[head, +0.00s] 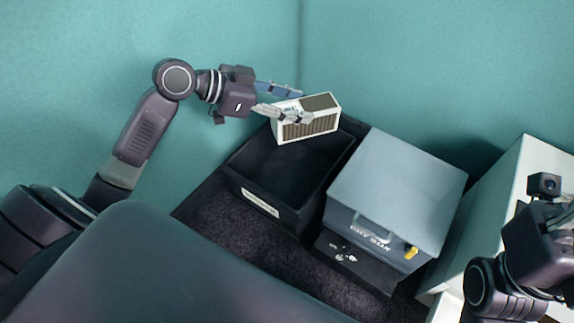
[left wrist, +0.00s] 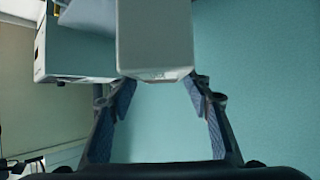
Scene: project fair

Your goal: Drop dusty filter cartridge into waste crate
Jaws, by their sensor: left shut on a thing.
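The filter cartridge (head: 308,125) is a pale box with brown pleated faces, held tilted above the far part of the waste crate. My left gripper (head: 297,104) is shut on its left end. In the left wrist view the cartridge (left wrist: 155,40) shows as a plain pale block between the fingertips of the left gripper (left wrist: 158,82). The waste crate (head: 240,187) is a black open box with a white label on its front, and the inside that shows looks empty. My right gripper is out of view; only part of the right arm shows at the right edge.
A grey dry box (head: 400,185) with a handle and yellow latch stands right of the crate. A black tray (head: 350,262) with small pieces lies in front of it. A white cabinet (head: 520,175) stands at the right. Teal walls close off the back.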

